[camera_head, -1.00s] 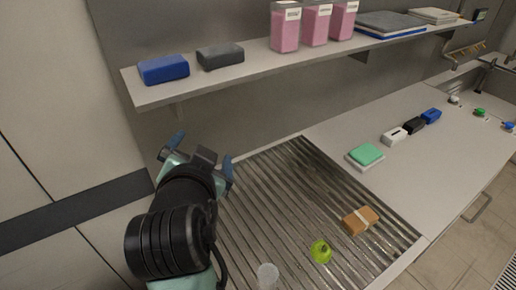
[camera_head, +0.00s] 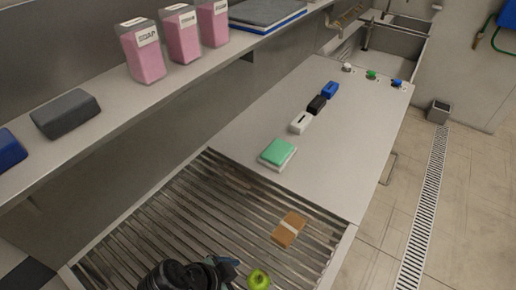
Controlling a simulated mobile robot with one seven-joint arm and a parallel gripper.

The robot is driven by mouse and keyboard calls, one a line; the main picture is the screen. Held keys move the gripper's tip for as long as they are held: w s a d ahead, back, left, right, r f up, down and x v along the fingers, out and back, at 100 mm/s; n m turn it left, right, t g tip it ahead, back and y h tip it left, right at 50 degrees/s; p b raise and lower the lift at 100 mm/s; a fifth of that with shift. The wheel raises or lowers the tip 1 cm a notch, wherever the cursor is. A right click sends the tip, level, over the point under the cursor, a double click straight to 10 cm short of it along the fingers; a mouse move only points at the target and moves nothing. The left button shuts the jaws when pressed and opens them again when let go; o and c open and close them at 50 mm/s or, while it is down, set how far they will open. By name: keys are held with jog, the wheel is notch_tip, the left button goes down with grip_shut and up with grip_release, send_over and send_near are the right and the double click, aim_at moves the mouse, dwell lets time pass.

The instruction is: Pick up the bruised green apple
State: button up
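The green apple (camera_head: 259,279) lies on the ribbed metal conveyor, near the bottom edge of the head view. No bruise can be made out at this size. My gripper (camera_head: 226,272) is at the bottom of the picture, just left of the apple, and one blue-tipped finger shows close to it. I cannot tell if the finger touches the apple. The other finger and the gap between them are hidden by my black arm or cut off by the frame.
A tan block with a pale band (camera_head: 289,230) lies on the conveyor (camera_head: 170,215) beyond the apple. A green sponge on a white base (camera_head: 277,153) and small white, black and blue items (camera_head: 315,105) stand on the counter (camera_head: 240,125). A shelf (camera_head: 110,110) with pink soap containers (camera_head: 180,35) overhangs the left.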

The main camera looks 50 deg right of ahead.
aim_at(254, 281)
jog(key=shift+s+p+x, duration=0.15)
jog(key=shift+p+x, duration=0.25)
jog(key=shift+x, duration=1.1)
jog(key=shift+s+p+x, duration=0.1)
jog(key=shift+p+x, duration=0.25)
jog(key=shift+x, duration=1.1)
jog(key=c, duration=1.4)
